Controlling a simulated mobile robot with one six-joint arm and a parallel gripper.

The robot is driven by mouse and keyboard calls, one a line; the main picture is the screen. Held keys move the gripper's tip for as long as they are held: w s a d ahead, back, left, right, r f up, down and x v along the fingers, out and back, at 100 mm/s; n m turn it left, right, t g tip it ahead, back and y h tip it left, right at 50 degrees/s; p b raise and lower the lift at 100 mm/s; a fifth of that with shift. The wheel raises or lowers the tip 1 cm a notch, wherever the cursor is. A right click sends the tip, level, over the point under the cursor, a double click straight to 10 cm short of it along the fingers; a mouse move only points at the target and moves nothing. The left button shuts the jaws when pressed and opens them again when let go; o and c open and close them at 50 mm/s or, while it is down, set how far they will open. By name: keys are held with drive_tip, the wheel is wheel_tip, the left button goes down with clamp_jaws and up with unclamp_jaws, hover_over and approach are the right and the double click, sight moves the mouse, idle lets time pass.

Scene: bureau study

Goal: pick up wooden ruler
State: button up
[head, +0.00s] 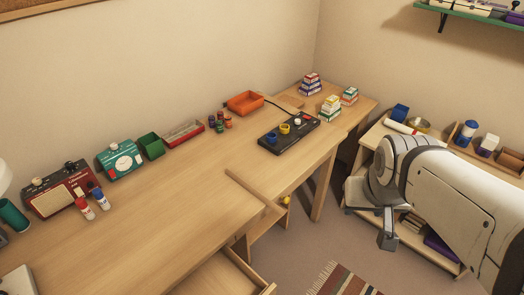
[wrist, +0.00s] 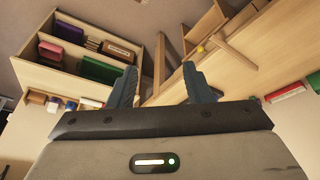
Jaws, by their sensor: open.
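My gripper (head: 388,241) hangs in the air at the right, in front of the low shelf and away from the desk top. In the wrist view, the two dark fingers of my gripper (wrist: 161,80) stand apart with nothing between them.
The desk (head: 165,215) holds a red radio (head: 58,190), a teal device (head: 121,158), a green box (head: 150,146), an orange tray (head: 245,102) and a black panel (head: 289,132). A drawer (head: 222,278) stands open at the front. The shelf (wrist: 65,75) holds coloured boxes.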

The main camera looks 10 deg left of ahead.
sight(278, 208)
drive_tip(key=w+f+n+t+y+b, duration=0.15)
drive_tip(key=w+f+t+b, duration=0.65)
drive_tip(key=w+f+b, duration=1)
drive_tip(key=a+f+n+g+y+b, duration=0.1)
drive_tip(key=a+f+n+y+b, duration=0.1)
drive_tip(key=a+f+y+b, duration=0.5)
drive_tip(key=a+f+n+y+b, duration=0.1)
drive_tip(key=a+f+y+b, duration=0.5)
drive_tip(key=f, duration=0.3)
drive_tip(key=b+x, duration=0.1)
drive_tip(key=x, duration=0.1)
drive_tip(key=b+x, duration=0.1)
drive_tip(key=x, duration=0.1)
drive_tip(key=w+d+b+x, duration=0.1)
drive_tip(key=x, duration=0.1)
drive_tip(key=shift+w+a+r, duration=0.25)
drive_tip(key=shift+a+r, duration=0.05)
drive_tip(key=shift+r, duration=0.05)
drive_tip(key=shift+c, duration=0.5)
clamp_jaws()
